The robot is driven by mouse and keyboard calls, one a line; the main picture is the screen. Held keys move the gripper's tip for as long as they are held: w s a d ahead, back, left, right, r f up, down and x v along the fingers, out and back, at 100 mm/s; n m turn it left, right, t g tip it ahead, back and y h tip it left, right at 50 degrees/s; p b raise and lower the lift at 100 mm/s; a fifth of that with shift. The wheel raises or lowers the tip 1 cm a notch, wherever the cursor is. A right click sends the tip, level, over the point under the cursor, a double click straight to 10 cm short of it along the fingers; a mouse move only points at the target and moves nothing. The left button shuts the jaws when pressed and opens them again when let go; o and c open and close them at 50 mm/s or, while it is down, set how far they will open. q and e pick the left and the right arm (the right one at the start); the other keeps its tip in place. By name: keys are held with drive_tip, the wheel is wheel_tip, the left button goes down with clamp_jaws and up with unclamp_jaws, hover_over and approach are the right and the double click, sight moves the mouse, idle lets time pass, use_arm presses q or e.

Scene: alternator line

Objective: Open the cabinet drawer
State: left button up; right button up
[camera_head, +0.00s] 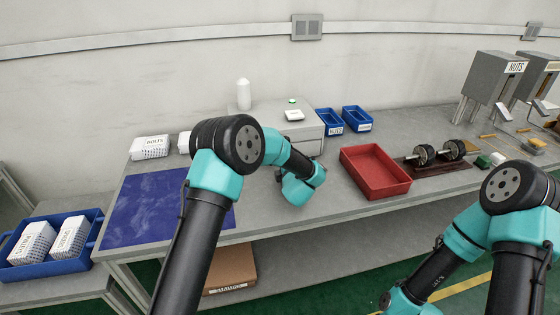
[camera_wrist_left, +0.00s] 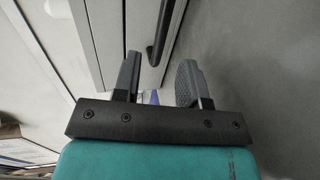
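The grey cabinet (camera_head: 311,143) stands on the bench against the wall, partly hidden behind my left arm. In the left wrist view its pale front (camera_wrist_left: 115,25) fills the upper left, with a dark bar handle (camera_wrist_left: 163,30) on it. No clear gap shows around the drawer front. My left gripper (camera_wrist_left: 158,72) is open, and the near end of the handle shows between its two fingertips. I cannot tell whether the fingers touch the handle. In the head view the left fingers are hidden behind my own wrist. My right gripper is outside the view.
A white bottle (camera_head: 243,94) and a small white device (camera_head: 294,116) stand on the cabinet. Blue bins (camera_head: 357,119) and a red tray (camera_head: 375,172) lie to its right. A blue mat (camera_head: 150,208) covers the bench at left. A cardboard box (camera_head: 232,270) sits on the lower shelf.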

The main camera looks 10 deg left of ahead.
use_arm(q)
drive_tip(key=x, duration=0.6)
drive_tip(key=shift+w+a+f, duration=0.1)
drive_tip(key=shift+w+a, duration=0.05)
drive_tip(key=shift+w, duration=0.2)
drive_tip(key=shift+c, duration=0.3)
clamp_jaws()
